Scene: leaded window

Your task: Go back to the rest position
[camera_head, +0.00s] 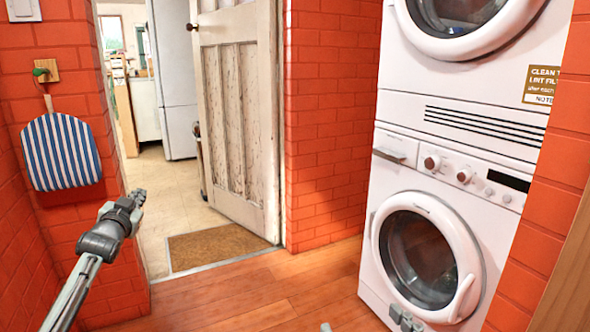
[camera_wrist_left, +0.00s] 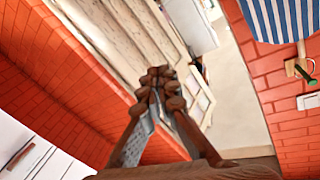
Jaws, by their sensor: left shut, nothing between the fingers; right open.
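My left gripper (camera_head: 137,197) is at the left in the head view, in front of the open doorway and beside the striped hanging cloth. It also shows in the left wrist view (camera_wrist_left: 158,78), where its two fingers meet at the tips with nothing between them. My right gripper (camera_head: 366,323) shows only as grey finger parts at the bottom edge of the head view, in front of the washing machine. These are spread apart, and the rest of it is out of the picture.
A blue-striped cloth (camera_head: 61,153) hangs from a wooden hook (camera_head: 46,72) on the red brick wall at the left. A worn white door (camera_head: 237,110) stands open, with a brown mat (camera_head: 218,247) at its foot. A white washing machine (camera_head: 388,190) stands at the right. The wooden floor (camera_head: 270,290) is clear.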

